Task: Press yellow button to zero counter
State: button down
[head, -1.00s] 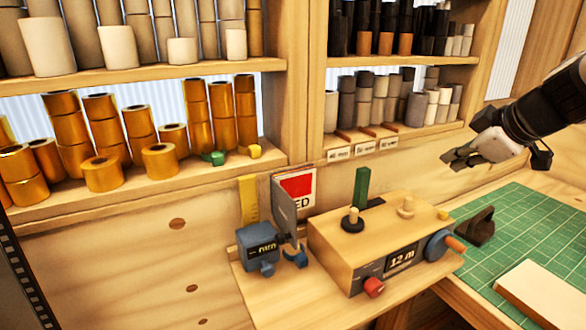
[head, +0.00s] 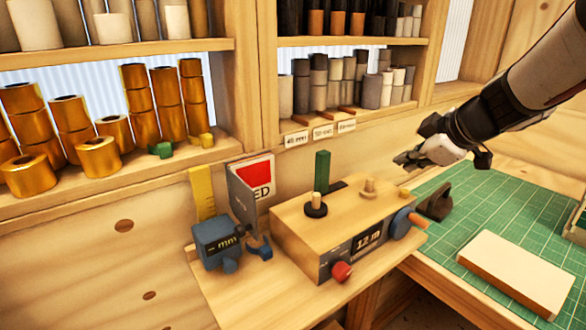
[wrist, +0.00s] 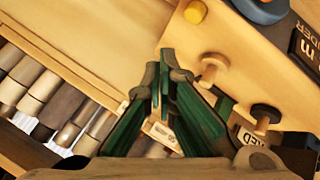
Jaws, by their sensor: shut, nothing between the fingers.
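The wooden counter box (head: 300,235) stands on the bench with its display (head: 368,239) reading "12 m".
A dark block (head: 435,202) stands right, on the green mat (head: 490,215).

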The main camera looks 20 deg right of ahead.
aim_at(403, 192)
notch_tip(403, 192, down, 3)
jog(key=shift+w+r+b, duration=0.15)
jog(key=shift+r+b, duration=0.05)
jog(key=shift+b, duration=1)
jog(key=shift+f+b, duration=0.35)
jog(key=shift+b, duration=0.05)
jog(key=shift+f+b, duration=0.9)
jog(key=shift+b, duration=0.65)
dwell(1.0)
dwell(0.3)
jog(key=shift+r+p, duration=0.35)
jog(key=shift+r, duration=0.6)
jog(key=shift+r, duration=0.1)
jog(key=shift+r+p, duration=1.35)
jog(key=shift+r, duration=1.05)
